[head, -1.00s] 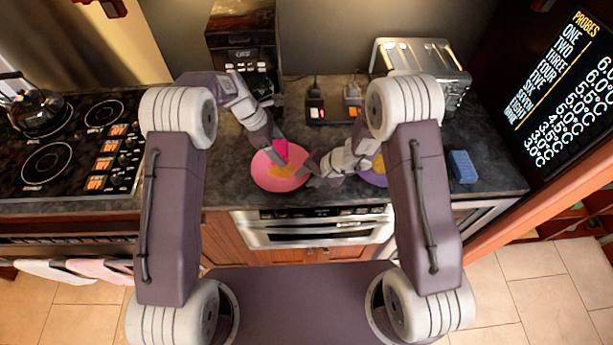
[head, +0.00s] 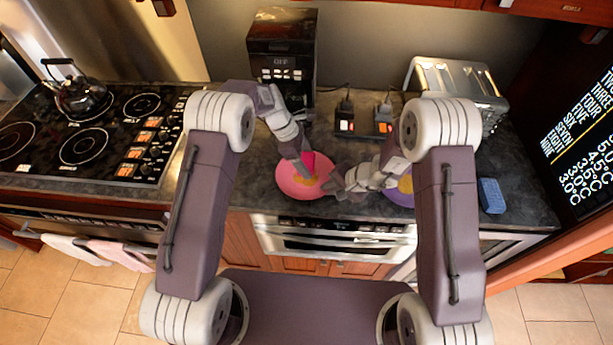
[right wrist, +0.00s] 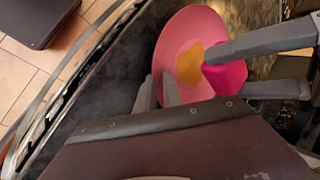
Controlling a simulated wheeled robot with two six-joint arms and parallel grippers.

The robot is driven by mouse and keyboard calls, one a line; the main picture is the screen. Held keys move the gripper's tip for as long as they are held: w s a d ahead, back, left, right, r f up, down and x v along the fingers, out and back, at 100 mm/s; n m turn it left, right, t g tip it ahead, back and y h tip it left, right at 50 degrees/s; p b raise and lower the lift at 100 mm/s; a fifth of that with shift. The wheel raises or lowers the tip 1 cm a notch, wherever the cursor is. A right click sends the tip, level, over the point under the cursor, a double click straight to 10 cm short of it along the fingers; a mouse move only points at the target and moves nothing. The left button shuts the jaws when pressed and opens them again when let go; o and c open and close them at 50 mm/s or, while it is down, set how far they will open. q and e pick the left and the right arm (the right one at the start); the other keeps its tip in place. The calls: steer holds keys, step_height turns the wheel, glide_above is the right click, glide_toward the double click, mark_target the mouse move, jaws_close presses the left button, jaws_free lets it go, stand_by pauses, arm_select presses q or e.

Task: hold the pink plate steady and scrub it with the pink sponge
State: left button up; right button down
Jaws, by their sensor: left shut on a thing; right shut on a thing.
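The pink plate (head: 287,185) lies on the dark counter in the head view, with a yellow stain (head: 305,181) on it. It also shows in the right wrist view (right wrist: 182,35). My left gripper (head: 304,165) is shut on the pink sponge (head: 309,159) over the plate. In the right wrist view the sponge (right wrist: 232,80) is beside the stain (right wrist: 190,63); whether it touches the plate I cannot tell. My right gripper (head: 333,183) is shut on the plate's right rim; its fingers (right wrist: 160,92) show at the rim in the right wrist view.
A purple plate (head: 400,198) lies to the right, partly hidden by my right arm. A blue sponge (head: 491,195) is farther right. A coffee maker (head: 283,50), a power outlet block (head: 363,122) and a toaster (head: 455,85) stand behind. The stove with a kettle (head: 82,97) is at the left.

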arm_select(q)
steer(key=shift+f, duration=1.85)
steer(key=shift+f, duration=0.7)
steer(key=shift+w, duration=0.1)
steer(key=shift+w, duration=0.35)
steer(key=shift+s, duration=0.15)
steer(key=shift+s, duration=0.9)
steer(key=o, duration=1)
steer(key=shift+o, duration=0.2)
